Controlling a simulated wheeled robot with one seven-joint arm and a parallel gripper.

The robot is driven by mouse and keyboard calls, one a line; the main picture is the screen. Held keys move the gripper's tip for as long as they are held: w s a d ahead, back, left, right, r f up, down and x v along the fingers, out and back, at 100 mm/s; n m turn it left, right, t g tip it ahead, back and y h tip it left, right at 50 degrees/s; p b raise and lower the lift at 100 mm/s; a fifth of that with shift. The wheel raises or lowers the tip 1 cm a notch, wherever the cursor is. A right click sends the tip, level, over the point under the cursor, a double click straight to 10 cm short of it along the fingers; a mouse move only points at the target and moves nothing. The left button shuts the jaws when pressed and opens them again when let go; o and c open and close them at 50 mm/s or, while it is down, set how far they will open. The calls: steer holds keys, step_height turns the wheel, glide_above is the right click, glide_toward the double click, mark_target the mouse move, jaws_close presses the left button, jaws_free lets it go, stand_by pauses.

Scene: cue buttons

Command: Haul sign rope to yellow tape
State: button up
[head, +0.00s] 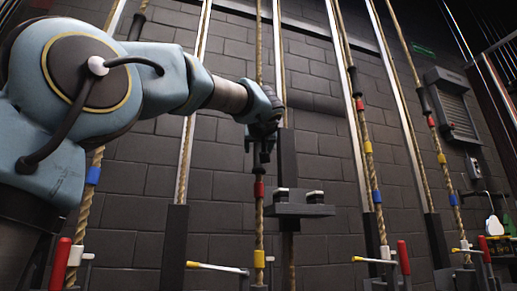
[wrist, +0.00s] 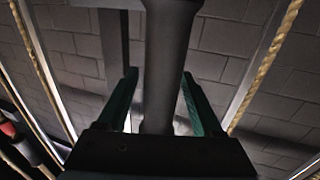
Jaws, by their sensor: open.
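Several ropes hang along the wall, and no readable label shows which is the sign rope. The middle rope (head: 259,222) has a red tape (head: 259,189) and, lower down, a yellow tape (head: 259,259). My gripper (head: 263,150) is at this rope, above the red tape. In the wrist view its green fingers (wrist: 158,100) are open, one on each side of a thick dark grey sleeve (wrist: 166,60), with gaps visible beside it. The sleeve appears to be on the middle rope; the arm partly hides it in the head view.
A dark bracket (head: 299,209) with two light-topped pads stands just right of the middle rope. Levers with yellow (head: 216,267) and red (head: 404,258) handles line the bottom. Other taped ropes hang to the right (head: 372,170) and left (head: 90,190). A brick wall is behind.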

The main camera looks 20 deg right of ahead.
steer(key=v, duration=1)
steer(key=shift+s+a, duration=0.15)
steer(key=shift+s, duration=0.2)
stand_by(0.4)
